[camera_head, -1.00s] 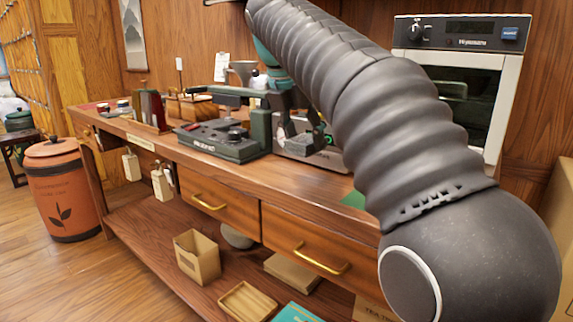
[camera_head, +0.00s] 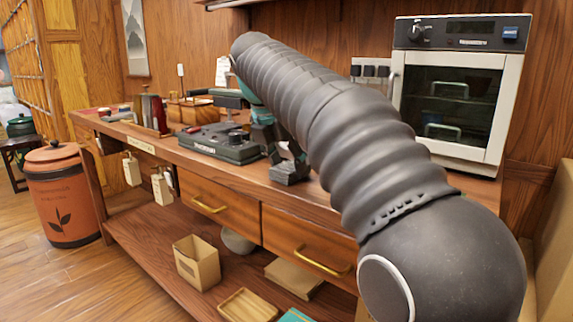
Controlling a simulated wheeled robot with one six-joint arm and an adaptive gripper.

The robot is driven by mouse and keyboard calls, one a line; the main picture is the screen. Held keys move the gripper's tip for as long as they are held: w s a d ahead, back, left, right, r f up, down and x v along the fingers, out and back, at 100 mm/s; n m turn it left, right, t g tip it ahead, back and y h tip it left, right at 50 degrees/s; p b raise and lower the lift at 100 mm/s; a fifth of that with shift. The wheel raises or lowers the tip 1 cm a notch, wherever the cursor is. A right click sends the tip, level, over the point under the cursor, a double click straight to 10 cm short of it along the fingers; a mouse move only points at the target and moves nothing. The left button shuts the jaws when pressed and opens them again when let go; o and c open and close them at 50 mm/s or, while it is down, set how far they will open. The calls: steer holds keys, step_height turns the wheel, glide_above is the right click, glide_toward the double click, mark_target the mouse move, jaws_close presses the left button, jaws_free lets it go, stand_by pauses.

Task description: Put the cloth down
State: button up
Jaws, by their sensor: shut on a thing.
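My arm crosses the picture from upper left to lower right, its dark ribbed sleeve in front of much of the bench. My gripper (camera_head: 287,168) shows only in part, as dark pieces below the teal wrist parts, low over the wooden bench and just right of the dark machine. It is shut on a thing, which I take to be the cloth. I cannot make out the cloth itself. Its outline and where it touches are hidden by the gripper and the sleeve.
The dark machine (camera_head: 213,147) stands on the bench (camera_head: 180,160). A white oven (camera_head: 455,90) stands at the right end. The shelf below holds an open box (camera_head: 197,263) and a wooden tray (camera_head: 247,306). A terracotta bin (camera_head: 65,200) stands on the floor at left.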

steer(key=shift+f, duration=0.15)
steer(key=o, duration=1)
steer(key=p+v, duration=0.2)
steer(key=v, duration=1)
steer(key=shift+p, duration=0.3)
